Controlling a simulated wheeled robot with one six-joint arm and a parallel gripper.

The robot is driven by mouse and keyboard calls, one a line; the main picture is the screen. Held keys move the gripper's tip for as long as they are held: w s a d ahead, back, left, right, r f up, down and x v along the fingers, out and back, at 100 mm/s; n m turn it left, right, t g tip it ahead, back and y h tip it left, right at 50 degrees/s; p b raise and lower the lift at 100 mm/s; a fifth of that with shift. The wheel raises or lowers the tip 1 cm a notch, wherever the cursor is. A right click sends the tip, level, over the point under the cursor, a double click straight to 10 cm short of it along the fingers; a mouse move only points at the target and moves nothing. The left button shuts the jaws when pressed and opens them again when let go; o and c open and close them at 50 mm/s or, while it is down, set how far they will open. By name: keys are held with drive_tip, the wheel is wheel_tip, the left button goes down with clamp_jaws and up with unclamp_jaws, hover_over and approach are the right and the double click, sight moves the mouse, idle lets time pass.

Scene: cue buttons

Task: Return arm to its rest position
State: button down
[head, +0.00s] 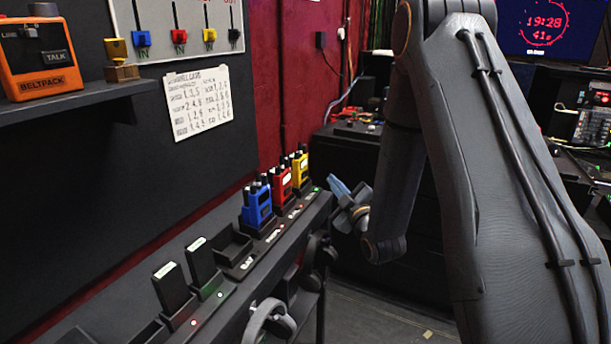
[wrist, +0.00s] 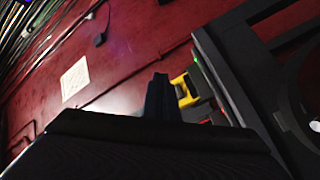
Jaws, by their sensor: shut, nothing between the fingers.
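My arm fills the right of the head view, with its upper link raised and its forearm hanging down. My gripper (head: 340,188) is at the arm's lower end, to the right of the charging rack (head: 232,268), and points up and left. Its fingers are shut and empty, and apart from the rack in the picture. In the wrist view the closed fingers (wrist: 162,97) stand up at the centre, with a yellow radio (wrist: 184,90) just right of them. The gripper body hides the lower part of that view.
The rack holds a blue radio (head: 257,204), a red radio (head: 281,180), a yellow radio (head: 299,170) and dark battery packs (head: 171,287). Headphones (head: 270,322) hang below its front edge. An orange beltpack (head: 40,62) sits on the left shelf. The floor (head: 375,322) at bottom centre is clear.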

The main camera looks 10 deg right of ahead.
drive_tip(key=s+f+m+g+h, duration=0.1)
drive_tip(key=s+m+g, duration=0.5)
drive_tip(key=s, duration=1)
drive_tip(key=s+a+f+m+g+h, duration=0.1)
drive_tip(key=s+f+m+g+h, duration=0.1)
drive_tip(key=s+m+g, duration=0.4)
drive_tip(key=s+g, duration=0.5)
drive_tip(key=s, duration=0.6)
drive_tip(key=shift+f+g+h, duration=0.3)
drive_tip(key=shift+f+g, duration=0.05)
drive_tip(key=shift+g, duration=0.05)
drive_tip(key=shift+s+a, duration=0.1)
